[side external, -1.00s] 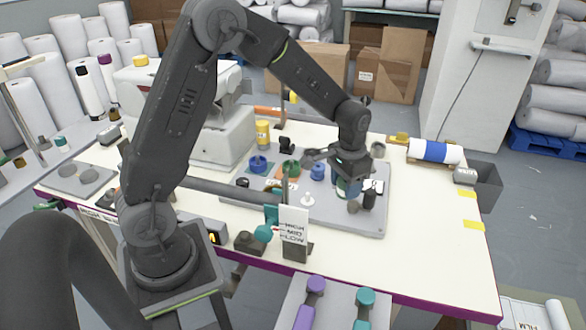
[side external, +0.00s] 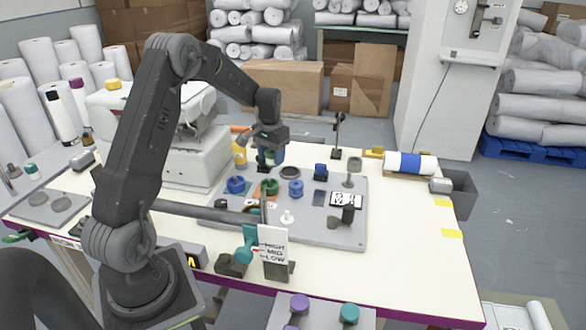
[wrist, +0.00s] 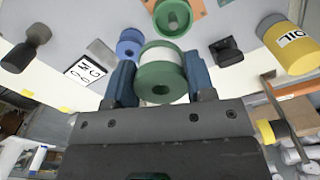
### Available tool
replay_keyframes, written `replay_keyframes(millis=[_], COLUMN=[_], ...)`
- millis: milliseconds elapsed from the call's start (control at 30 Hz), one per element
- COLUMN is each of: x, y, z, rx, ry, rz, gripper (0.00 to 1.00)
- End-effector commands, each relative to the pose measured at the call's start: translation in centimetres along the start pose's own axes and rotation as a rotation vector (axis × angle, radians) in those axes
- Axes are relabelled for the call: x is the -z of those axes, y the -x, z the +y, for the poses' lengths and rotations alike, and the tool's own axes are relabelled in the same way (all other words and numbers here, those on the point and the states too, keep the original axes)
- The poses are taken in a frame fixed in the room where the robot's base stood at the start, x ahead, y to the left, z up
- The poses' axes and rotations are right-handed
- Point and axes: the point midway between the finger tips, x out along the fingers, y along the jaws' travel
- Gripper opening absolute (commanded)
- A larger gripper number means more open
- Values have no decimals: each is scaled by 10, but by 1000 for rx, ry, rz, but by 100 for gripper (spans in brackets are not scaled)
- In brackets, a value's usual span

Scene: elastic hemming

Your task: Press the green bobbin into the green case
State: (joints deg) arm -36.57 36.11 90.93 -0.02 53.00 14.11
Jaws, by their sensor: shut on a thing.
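The green bobbin (wrist: 161,82), wound with white thread, sits between the two blue fingers of my gripper (wrist: 160,76) in the wrist view. My gripper is shut on it, one finger on each side. In the side view my gripper (side external: 270,158) points down above the back of the grey board, and the bobbin is hard to make out there. The green case (wrist: 172,17) is a round open cup with a centre post. It stands apart from the bobbin, by an orange patch. In the side view the case (side external: 270,187) is just in front of my gripper and looks empty.
Blue round parts (side external: 236,185) (side external: 295,187) flank the green case on the grey board (side external: 335,232). A yellow oil can (wrist: 290,44) and a small black block (wrist: 227,50) stand close to my gripper. A grey post (side external: 353,172) stands at the board's right.

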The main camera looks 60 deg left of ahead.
Motion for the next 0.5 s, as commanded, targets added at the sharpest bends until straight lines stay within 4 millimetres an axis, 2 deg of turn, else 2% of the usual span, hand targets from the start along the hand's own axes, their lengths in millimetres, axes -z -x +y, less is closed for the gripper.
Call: replay_keyframes(millis=[33,133,500], x=[1,1,1], y=[0,0,0], z=[-9,-18,-19], rx=[0,0,0], ry=[14,25,27], rz=[1,1,1], gripper=[33,33,33])
